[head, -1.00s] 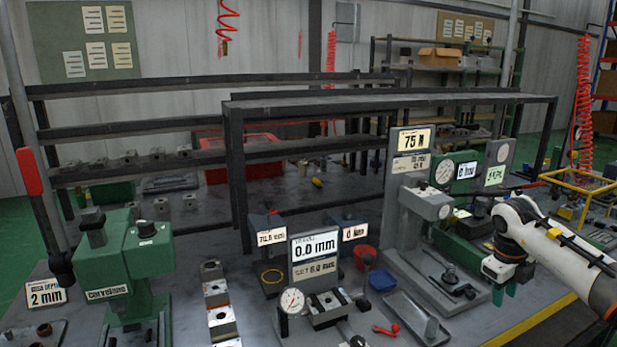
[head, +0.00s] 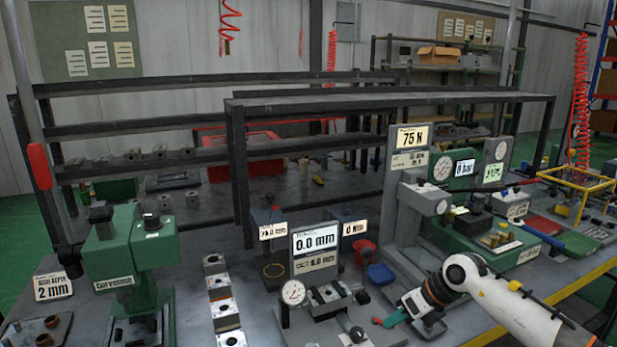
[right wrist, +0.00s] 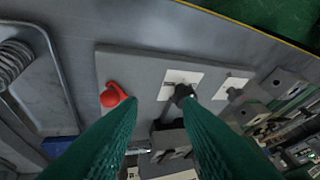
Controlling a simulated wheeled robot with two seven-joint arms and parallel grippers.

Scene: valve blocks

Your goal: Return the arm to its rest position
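My right arm comes in from the right in the head view. Its gripper (head: 394,318) hangs low over the front of the bench, right of the 0.0 mm gauge station (head: 316,245). In the right wrist view its two green fingers (right wrist: 158,106) stand apart with nothing held between them. A red-handled lever (right wrist: 113,95) on a grey plate (right wrist: 140,75) lies beyond the left fingertip; whether the fingers touch anything cannot be told. My left gripper is not in view.
Several metal valve blocks (head: 222,308) stand in a column left of the gauge station. A green press (head: 130,262) stands at the left. The 75 N station (head: 410,195) rises behind my right arm. A blue bin (head: 381,276) sits near the gauge.

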